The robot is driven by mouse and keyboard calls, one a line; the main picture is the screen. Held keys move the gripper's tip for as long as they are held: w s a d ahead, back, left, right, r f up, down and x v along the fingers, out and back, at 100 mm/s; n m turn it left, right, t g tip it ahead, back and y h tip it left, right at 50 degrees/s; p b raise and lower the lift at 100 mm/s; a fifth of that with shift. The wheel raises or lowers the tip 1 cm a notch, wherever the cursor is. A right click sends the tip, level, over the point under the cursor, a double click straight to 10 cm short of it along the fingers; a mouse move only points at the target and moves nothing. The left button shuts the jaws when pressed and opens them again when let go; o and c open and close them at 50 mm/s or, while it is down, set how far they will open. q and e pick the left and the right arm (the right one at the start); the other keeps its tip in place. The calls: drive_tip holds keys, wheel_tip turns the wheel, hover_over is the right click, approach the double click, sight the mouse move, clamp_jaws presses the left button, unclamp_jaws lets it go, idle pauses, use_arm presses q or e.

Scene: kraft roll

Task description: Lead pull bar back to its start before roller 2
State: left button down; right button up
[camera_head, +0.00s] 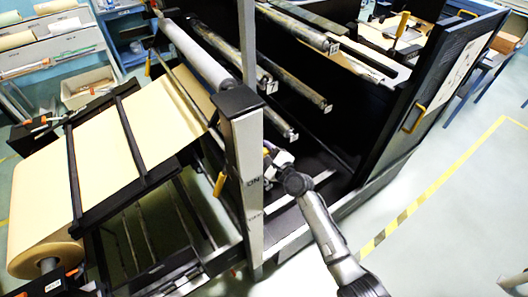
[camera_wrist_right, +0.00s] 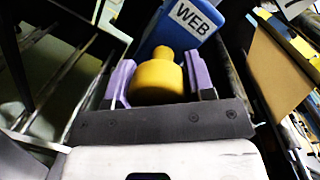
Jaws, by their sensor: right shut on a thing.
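In the right wrist view a yellow knob (camera_wrist_right: 158,80) sits between the two purple fingers of my right gripper (camera_wrist_right: 160,85), which is shut on it. A blue block marked WEB (camera_wrist_right: 188,25) is just beyond the knob. I take the knob as the pull bar's handle; the bar itself cannot be made out. In the head view my right gripper (camera_head: 272,153) is beside the grey post, low in front of the dark machine interior, and partly hidden. Several rollers (camera_head: 295,80) with small tags run above it; their numbers are too small to read. My left gripper is not in view.
The kraft roll (camera_head: 45,248) lies at the lower left, with its paper (camera_head: 100,158) running up under black bars. The grey post (camera_head: 242,180) stands close left of my right gripper. An open black door (camera_head: 435,100) with a yellow handle is at right.

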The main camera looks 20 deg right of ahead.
drive_tip(key=shift+a+f, duration=0.15)
drive_tip(key=shift+a, duration=0.05)
